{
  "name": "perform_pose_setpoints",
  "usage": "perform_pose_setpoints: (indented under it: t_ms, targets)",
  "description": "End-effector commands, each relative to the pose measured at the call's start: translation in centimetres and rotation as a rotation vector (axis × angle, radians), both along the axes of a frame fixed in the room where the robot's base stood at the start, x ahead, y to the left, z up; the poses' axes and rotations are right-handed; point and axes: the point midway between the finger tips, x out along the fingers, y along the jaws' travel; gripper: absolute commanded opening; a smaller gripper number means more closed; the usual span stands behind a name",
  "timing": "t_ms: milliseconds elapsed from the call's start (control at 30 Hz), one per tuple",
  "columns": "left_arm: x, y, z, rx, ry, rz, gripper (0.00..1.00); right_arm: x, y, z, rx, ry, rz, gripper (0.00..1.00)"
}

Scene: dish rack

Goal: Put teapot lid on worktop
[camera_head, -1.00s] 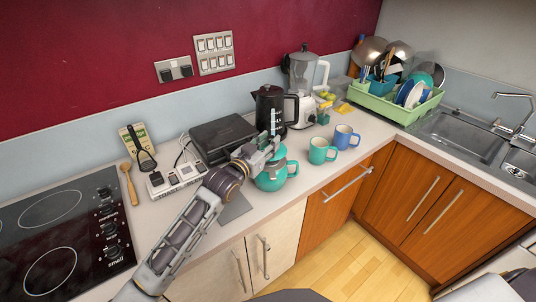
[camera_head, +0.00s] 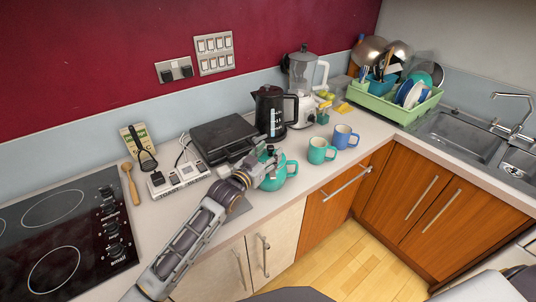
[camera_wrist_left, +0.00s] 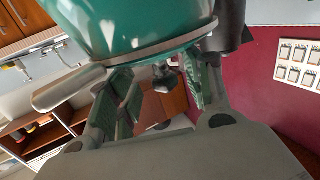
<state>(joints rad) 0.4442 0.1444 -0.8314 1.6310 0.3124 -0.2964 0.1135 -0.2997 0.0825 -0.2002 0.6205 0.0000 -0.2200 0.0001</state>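The teal teapot (camera_head: 275,182) stands on the worktop (camera_head: 312,193) near its front edge. My left gripper (camera_head: 266,163) is at the top of the teapot and partly hides it, so the lid is hard to make out in the head view. In the left wrist view the teapot's teal body (camera_wrist_left: 135,25) and a metal rim fill the top. There the left gripper (camera_wrist_left: 162,92) has its two green-padded fingers apart, with a small dark knob-like piece (camera_wrist_left: 165,77) seen between them. I cannot tell whether they touch it. My right gripper is not in view.
Teal (camera_head: 318,151) and blue (camera_head: 343,137) mugs stand right of the teapot. A black kettle (camera_head: 270,112), blender (camera_head: 301,80) and dark grill (camera_head: 222,135) stand behind. The hob (camera_head: 62,235) is at left. Bare worktop lies around the mugs.

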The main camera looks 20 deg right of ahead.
Motion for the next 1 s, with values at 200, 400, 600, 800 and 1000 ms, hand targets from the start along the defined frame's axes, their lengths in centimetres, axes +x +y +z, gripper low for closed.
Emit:
perform_pose_setpoints:
  t_ms: [200,400,600,800,1000]
  targets:
    - [0.0,0.2,-1.2,0.013,0.018,0.003,0.53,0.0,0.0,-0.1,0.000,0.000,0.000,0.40]
    - [0.0,0.2,-1.3,0.013,0.018,0.003,0.53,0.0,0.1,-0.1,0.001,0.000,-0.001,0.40]
    - [0.0,0.2,-1.6,0.012,0.019,0.003,0.53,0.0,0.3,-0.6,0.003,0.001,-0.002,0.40]
    - [-0.7,1.0,-1.9,0.015,0.021,0.004,0.53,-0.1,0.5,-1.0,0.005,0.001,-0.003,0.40]
    - [-1.9,2.3,-1.7,0.015,0.021,0.003,0.53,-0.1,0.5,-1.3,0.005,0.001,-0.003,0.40]
